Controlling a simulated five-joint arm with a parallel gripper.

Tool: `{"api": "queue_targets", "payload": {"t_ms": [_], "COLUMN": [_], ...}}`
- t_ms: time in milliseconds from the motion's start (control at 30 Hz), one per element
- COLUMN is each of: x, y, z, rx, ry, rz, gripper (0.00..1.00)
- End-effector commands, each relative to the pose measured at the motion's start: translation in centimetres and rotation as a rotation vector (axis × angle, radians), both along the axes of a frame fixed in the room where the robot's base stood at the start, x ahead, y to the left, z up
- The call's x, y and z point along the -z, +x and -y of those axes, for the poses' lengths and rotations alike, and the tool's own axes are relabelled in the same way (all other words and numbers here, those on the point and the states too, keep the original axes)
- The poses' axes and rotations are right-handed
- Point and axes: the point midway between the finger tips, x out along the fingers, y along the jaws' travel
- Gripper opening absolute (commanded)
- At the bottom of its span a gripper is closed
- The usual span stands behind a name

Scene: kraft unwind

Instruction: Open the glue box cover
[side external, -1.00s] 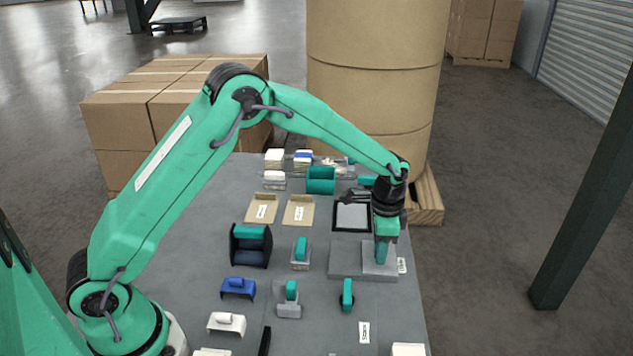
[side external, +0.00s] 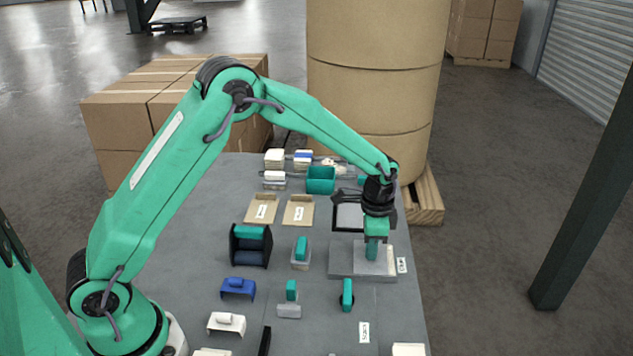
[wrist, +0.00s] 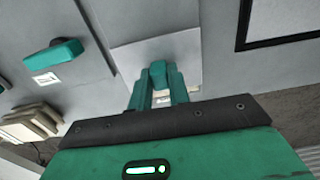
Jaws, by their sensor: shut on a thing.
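The glue box (side external: 341,262) is a low grey block on the right side of the table, beside a small white label. Its cover, a light grey plate (side external: 389,266), lies on top and carries an upright teal handle. The plate also shows in the wrist view (wrist: 190,48), with the handle (wrist: 158,71) standing between my fingers. My gripper (side external: 372,248) points down over the cover and is shut on the handle. In the side view the fingers hide most of the handle. I cannot tell whether the plate touches the box all round.
A black-framed pad (side external: 348,217) lies just behind the box. Teal-handled pieces (side external: 347,294) are in front and to the left. Large brown rolls (side external: 375,90) stand behind the table.

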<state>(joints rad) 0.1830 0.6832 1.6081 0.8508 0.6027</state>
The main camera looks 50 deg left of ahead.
Motion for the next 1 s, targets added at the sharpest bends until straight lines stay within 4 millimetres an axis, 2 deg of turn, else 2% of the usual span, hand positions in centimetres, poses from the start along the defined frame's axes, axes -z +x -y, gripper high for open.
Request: {"api": "queue_targets", "payload": {"t_ms": [400,767,800,900,1000], "x": [-0.2,-0.2,-0.2,-0.1,-0.1], "y": [-3.7,-4.0,-3.9,-4.0,-4.0], "z": [-3.8,-4.1,-4.0,-4.0,-4.0], "rx": [-0.001,-0.001,-0.001,-0.001,-0.001], "ry": [0.0,-0.001,-0.001,-0.001,-0.001], "rz": [0.001,0.004,0.004,0.004,0.002], "gripper": [0.0,0.0,0.2,0.4,0.4]}}
